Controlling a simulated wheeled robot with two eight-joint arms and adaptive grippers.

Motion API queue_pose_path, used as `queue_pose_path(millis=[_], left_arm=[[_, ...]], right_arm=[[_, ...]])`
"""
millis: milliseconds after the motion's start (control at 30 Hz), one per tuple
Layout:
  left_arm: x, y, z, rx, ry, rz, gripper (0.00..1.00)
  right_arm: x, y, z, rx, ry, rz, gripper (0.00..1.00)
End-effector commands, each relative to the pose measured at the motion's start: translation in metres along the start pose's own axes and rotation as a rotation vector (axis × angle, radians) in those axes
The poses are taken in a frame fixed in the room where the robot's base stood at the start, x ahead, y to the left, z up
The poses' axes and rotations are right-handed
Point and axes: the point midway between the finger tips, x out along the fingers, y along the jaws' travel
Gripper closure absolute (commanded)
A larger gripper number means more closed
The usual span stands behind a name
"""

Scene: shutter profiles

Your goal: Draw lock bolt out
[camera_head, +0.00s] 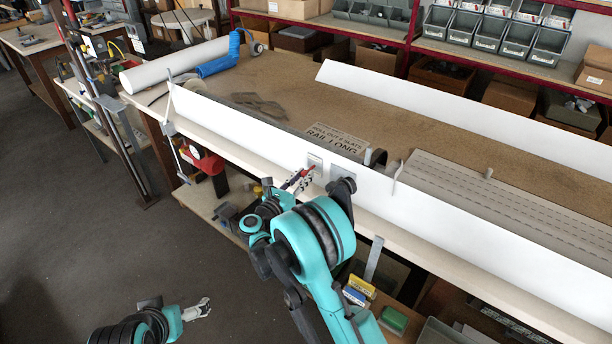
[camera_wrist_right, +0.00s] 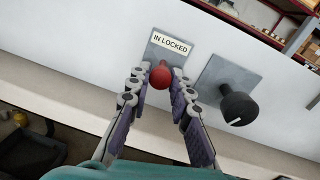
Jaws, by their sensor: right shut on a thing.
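A long white shutter profile (camera_head: 440,215) lies along the near edge of the bench. A red bolt knob (camera_wrist_right: 160,76) stands out from a grey plate with a label reading "IN LOCKED" (camera_wrist_right: 170,42). My right gripper (camera_head: 298,181) reaches the front face of the profile; in the right wrist view its fingers (camera_wrist_right: 159,88) are shut on the red knob, one on each side.
A black knob (camera_wrist_right: 238,108) on its own grey plate sits close to the right of the red knob. A clamp (camera_head: 176,140) grips the profile's left part. A second white profile (camera_head: 420,95) lies farther back. Bins (camera_head: 500,40) fill the rear shelf. Floor at left is clear.

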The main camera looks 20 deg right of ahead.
Motion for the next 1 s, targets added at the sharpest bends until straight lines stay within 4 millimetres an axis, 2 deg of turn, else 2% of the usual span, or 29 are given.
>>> queue_pose_path(millis=[133, 167, 200, 233, 500, 633, 767, 1000], left_arm=[[0.0, 0.0, 0.0, 0.0, 0.0, 0.0, 0.02], [0.0, 0.0, 0.0, 0.0, 0.0, 0.0, 0.02], [0.0, 0.0, 0.0, 0.0, 0.0, 0.0, 0.02], [0.0, 0.0, 0.0, 0.0, 0.0, 0.0, 0.02], [0.0, 0.0, 0.0, 0.0, 0.0, 0.0, 0.02], [0.0, 0.0, 0.0, 0.0, 0.0, 0.0, 0.02], [0.0, 0.0, 0.0, 0.0, 0.0, 0.0, 0.02], [0.0, 0.0, 0.0, 0.0, 0.0, 0.0, 0.02]], right_arm=[[-0.002, 0.001, -0.002, 0.002, 0.004, 0.003, 1.0], [-0.002, 0.001, -0.002, 0.002, 0.004, 0.003, 0.72], [-0.002, 0.001, -0.002, 0.002, 0.004, 0.003, 0.61], [-0.002, 0.001, -0.002, 0.002, 0.004, 0.003, 0.57], [-0.001, 0.001, -0.001, 0.001, 0.003, 0.002, 0.57], [-0.009, 0.001, -0.001, 0.001, 0.003, 0.002, 0.57], [-0.032, 0.002, -0.001, 0.001, 0.003, 0.005, 0.57], [-0.085, 0.002, -0.001, 0.001, 0.003, 0.005, 0.57]])
